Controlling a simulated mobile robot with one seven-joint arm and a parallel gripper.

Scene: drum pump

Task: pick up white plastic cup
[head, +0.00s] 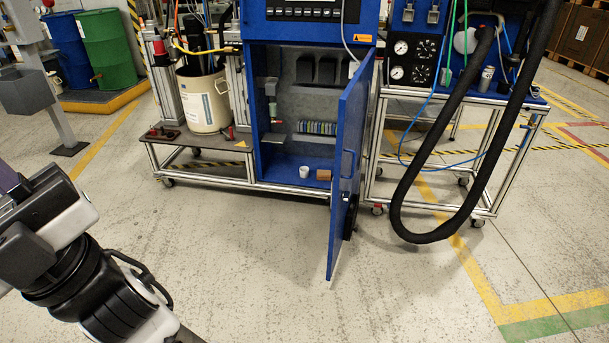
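A small white cup (304,172) stands on the floor of the open blue cabinet (275,165), near its front edge. A small brown block-like object (323,175) is just to its right, close to the open door. My arm shows at the lower left, well apart from the cabinet. My gripper is not visible in the head view.
The blue cabinet door (347,165) is swung open towards me, right of the cup. A thick black hose (400,190) hangs at the right cart. A white drum (204,100) stands on the left platform. The floor (230,235) before the cabinet is clear.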

